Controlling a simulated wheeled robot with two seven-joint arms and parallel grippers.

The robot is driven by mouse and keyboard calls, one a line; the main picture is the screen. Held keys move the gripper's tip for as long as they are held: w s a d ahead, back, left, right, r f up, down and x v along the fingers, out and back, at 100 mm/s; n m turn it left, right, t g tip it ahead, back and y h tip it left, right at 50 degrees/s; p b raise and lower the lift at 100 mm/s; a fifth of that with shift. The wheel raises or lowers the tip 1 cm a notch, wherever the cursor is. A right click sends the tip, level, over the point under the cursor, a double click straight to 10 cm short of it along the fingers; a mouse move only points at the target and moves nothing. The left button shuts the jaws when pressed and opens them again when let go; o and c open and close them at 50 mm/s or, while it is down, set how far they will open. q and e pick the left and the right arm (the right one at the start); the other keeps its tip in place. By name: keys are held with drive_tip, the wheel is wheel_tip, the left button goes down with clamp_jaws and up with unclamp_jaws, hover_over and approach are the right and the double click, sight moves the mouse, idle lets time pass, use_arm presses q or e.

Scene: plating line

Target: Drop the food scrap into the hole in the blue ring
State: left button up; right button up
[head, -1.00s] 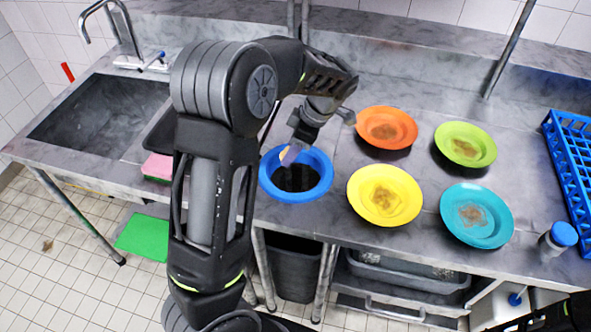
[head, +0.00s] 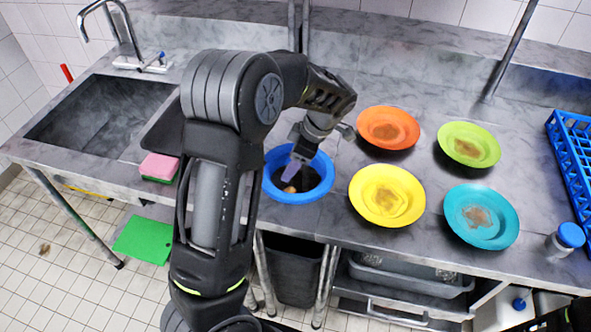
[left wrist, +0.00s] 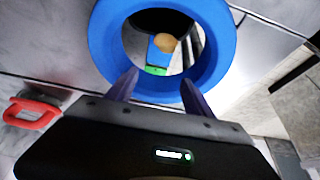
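The blue ring (head: 268,181) is set in the counter around a dark round hole. It also shows in the left wrist view (left wrist: 213,60). My left gripper (head: 291,170) is over the ring, pointing down, and its purple fingers stand apart with nothing between them in the left wrist view (left wrist: 159,80). The tan food scrap (head: 290,189) is clear of the fingers and shows within the hole's outline; the left wrist view shows it there too (left wrist: 165,43). My right gripper is not in view.
Right of the ring are four plates with brown residue: orange (head: 365,128), yellow (head: 358,200), green (head: 490,150) and teal (head: 508,220). A sink (head: 95,115) and a pink sponge (head: 159,166) are left. A blue rack (head: 570,140) stands far right. A dark bin (head: 292,272) stands below.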

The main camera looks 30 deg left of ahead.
use_arm(q)
drive_tip(key=shift+o, duration=1.1)
drive_tip(key=b+v, duration=0.1)
drive_tip(key=v, duration=0.6)
drive_tip(key=shift+r+b, duration=0.35)
drive_tip(key=shift+d, duration=0.15)
